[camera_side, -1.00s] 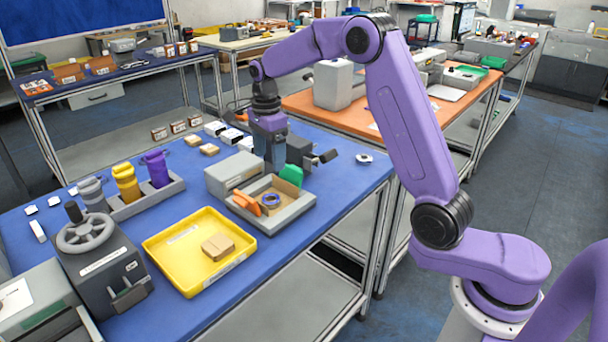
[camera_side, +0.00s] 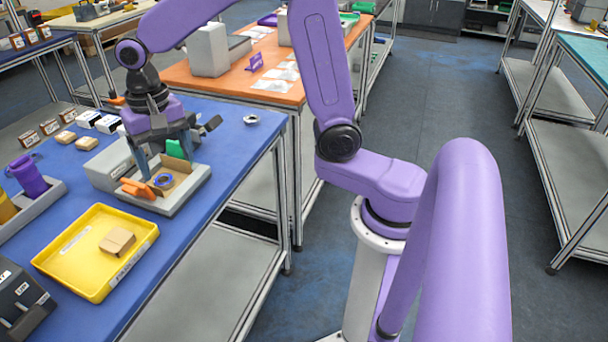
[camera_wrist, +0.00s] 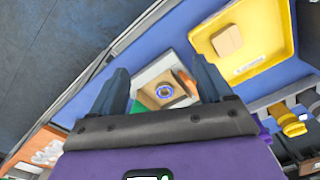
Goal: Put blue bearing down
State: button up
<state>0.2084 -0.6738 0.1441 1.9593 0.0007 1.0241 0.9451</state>
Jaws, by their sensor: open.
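The blue bearing (camera_side: 163,181), a small blue ring, lies in an open cardboard-coloured box (camera_side: 178,165) set in a grey fixture (camera_side: 190,193). In the wrist view the bearing (camera_wrist: 165,91) shows as a ring with a pale centre, between and beyond my fingers. My gripper (camera_side: 165,162) is open and empty above the fixture, pointing down. In the wrist view its two dark fingers (camera_wrist: 158,66) stand apart, and neither touches the bearing. The fingers hide part of the fixture.
Orange (camera_side: 138,188) and green (camera_side: 175,148) blocks flank the box. A yellow tray (camera_side: 75,285) with a small brown box (camera_side: 117,241) is in front left.

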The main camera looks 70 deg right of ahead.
jog(key=s+d+f+n, duration=0.1)
jog(key=s+d+n, duration=0.2)
jog(key=s+n, duration=0.6)
jog(key=s+d+f+n, duration=0.1)
jog(key=s+d+n, duration=0.2)
jog(key=s+n, duration=0.6)
jog(key=s, duration=0.7)
